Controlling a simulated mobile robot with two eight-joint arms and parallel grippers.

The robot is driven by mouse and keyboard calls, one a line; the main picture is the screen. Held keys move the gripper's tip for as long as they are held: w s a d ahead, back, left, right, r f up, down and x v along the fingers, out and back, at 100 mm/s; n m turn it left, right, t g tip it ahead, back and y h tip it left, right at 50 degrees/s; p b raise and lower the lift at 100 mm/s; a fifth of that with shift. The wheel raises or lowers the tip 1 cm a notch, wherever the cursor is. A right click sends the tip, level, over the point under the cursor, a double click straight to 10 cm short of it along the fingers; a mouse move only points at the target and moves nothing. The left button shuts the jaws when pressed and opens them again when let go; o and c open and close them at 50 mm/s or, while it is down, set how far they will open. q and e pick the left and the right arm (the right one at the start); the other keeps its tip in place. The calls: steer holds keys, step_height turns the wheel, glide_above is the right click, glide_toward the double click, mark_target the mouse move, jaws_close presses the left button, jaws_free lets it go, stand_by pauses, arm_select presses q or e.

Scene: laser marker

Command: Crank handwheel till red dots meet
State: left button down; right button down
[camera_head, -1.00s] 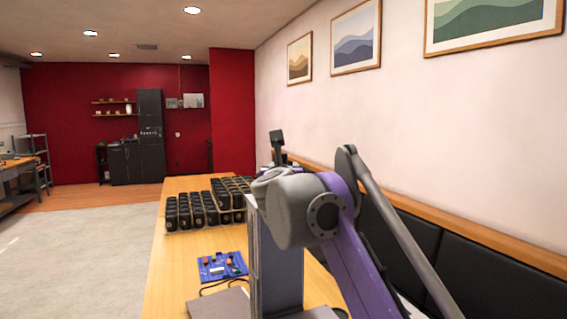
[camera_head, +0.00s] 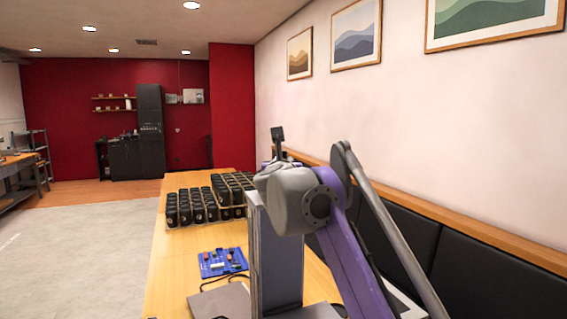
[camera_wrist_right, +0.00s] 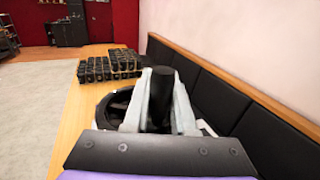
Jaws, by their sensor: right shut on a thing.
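In the right wrist view, my right gripper (camera_wrist_right: 160,100) is shut on the upright black handle (camera_wrist_right: 161,86) of the handwheel. Part of the dark round wheel rim (camera_wrist_right: 105,106) shows to the left of the fingers. In the head view, the grey marker column (camera_head: 277,262) stands on the table, with my right arm across its top and right side. My right gripper's fingers and the handwheel cannot be made out there. No red dots are visible in either view. My left gripper is not in view.
A wooden table (camera_head: 172,268) runs along the wall bench (camera_head: 480,262). Rows of black cups or cylinders (camera_head: 205,203) stand behind the column. A blue control board (camera_head: 222,263) with a cable lies to its left. The floor at left is clear.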

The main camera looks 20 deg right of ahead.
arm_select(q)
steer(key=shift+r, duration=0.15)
arm_select(e)
steer(key=shift+h, duration=0.3)
